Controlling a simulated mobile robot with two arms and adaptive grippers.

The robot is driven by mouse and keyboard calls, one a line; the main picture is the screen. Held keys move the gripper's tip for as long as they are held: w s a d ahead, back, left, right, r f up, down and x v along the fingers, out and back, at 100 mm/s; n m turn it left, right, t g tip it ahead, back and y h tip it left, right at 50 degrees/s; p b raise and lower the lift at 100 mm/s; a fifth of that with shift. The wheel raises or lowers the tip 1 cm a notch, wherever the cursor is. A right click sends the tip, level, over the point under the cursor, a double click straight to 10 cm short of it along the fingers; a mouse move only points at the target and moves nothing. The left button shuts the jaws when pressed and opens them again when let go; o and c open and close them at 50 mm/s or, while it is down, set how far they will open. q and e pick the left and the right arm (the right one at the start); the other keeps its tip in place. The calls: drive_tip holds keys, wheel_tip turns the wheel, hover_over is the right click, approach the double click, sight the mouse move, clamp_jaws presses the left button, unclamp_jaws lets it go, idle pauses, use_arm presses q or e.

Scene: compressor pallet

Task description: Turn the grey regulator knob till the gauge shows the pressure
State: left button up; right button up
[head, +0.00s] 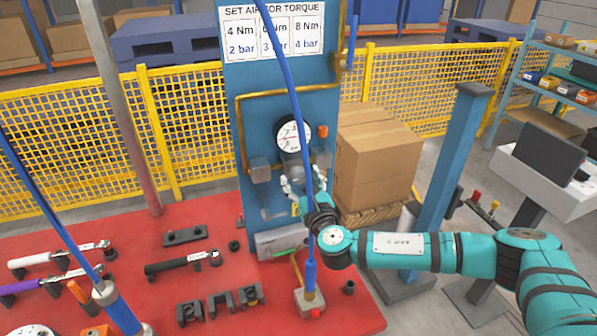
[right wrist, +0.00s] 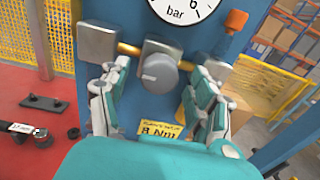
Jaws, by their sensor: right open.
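The grey regulator knob (right wrist: 160,76) faces me in the right wrist view, with a pale mark on its left side. The round white gauge (head: 292,136) sits above it on the blue panel; only its lower part (right wrist: 185,8) shows in the right wrist view. I cannot read the needle surely. My right gripper (right wrist: 160,98) is open, its fingers on either side and below the knob, apart from it. In the head view the right gripper (head: 303,190) is in front of the panel below the gauge. A yellow tag (right wrist: 160,129) reads 8 Nm. My left gripper is not seen.
A sign (head: 271,30) pairs 4 Nm with 2 bar and 8 Nm with 4 bar. A blue hose hangs before the panel. Wrenches (head: 60,260) and dark fixtures lie on the red table (head: 130,235). Cardboard boxes (head: 375,165) stand right of the panel.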

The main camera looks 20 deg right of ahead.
drive_tip(key=shift+w, duration=1.05)
drive_tip(key=c, duration=1.2)
drive_tip(key=shift+f, duration=0.1)
